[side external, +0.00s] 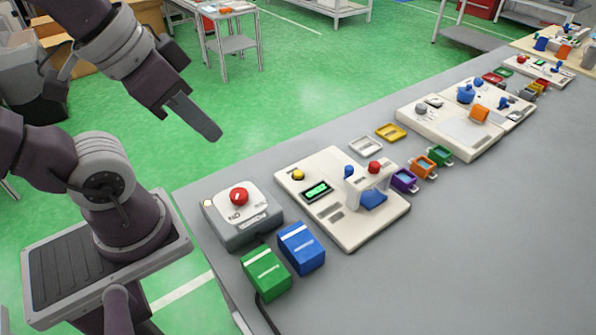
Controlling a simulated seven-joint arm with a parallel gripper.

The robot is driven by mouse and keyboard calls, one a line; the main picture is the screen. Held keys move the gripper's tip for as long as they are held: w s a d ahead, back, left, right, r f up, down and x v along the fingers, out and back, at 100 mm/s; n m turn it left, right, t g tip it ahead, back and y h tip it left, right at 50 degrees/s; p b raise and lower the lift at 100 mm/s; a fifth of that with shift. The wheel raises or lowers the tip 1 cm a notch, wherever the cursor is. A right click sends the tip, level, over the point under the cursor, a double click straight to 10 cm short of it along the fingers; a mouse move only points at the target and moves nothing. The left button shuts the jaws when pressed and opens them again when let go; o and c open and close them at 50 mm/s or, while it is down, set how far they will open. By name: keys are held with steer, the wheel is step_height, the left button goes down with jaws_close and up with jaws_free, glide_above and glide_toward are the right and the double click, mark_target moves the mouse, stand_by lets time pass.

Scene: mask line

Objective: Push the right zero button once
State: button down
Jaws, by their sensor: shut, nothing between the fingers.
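My gripper (207,128) is shut and empty, held in the air at upper left, over the floor in the picture and apart from every button. A cream panel (390,228) on the near bench carries a yellow button (298,175), a green display (317,191), a blue lever and a red knob (374,167). A grey box (228,237) left of it has a large red button (239,196). A far cream panel (568,80) has another red button (522,58) and a small display (539,64). No zero label is readable, so I cannot tell which is the right zero button.
A green box (266,274) and a blue box (301,248) stand in front of the grey box. Small coloured trays, including a purple one (404,181), line the bench (480,250). A middle panel (452,146) holds blue and orange parts. The bench's right front is clear.

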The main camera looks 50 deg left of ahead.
stand_by(0.9)
steer(key=m+t+h, duration=0.3)
steer(key=m+h, duration=0.1)
steer(key=m, duration=1)
glide_above(294, 173)
step_height(294, 173, down, 15)
steer(key=shift+f, duration=0.2)
steer(key=shift+f, duration=4.4)
